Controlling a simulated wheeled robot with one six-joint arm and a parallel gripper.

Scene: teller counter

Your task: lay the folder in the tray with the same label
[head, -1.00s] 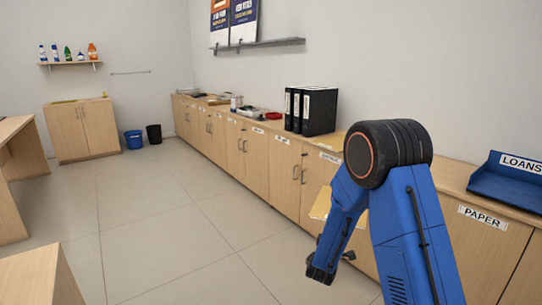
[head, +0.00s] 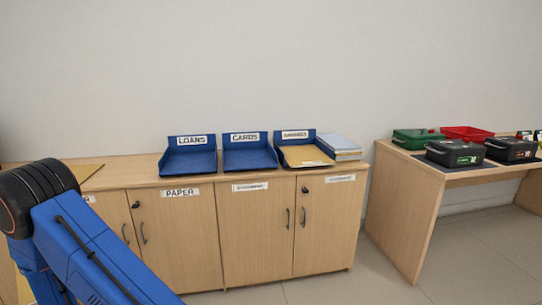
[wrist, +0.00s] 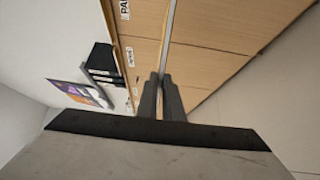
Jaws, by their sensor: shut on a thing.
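Three blue trays stand in a row on the counter in the head view: the LOANS tray (head: 190,162), the CARDS tray (head: 249,160), and a third tray (head: 294,142) whose label is too small to read surely. The first two look empty; a tan folder (head: 305,156) lies in the third. My gripper (wrist: 160,80) shows in the wrist view, shut on a thin folder (wrist: 168,40) seen nearly edge-on. The held folder's label is not visible. In the head view the gripper is out of frame, and my arm is at the lower left, left of the trays.
A stack of papers or folders (head: 339,146) sits right of the third tray. A desk (head: 400,205) with dark boxes and red and green containers stands at right, beyond a floor gap.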

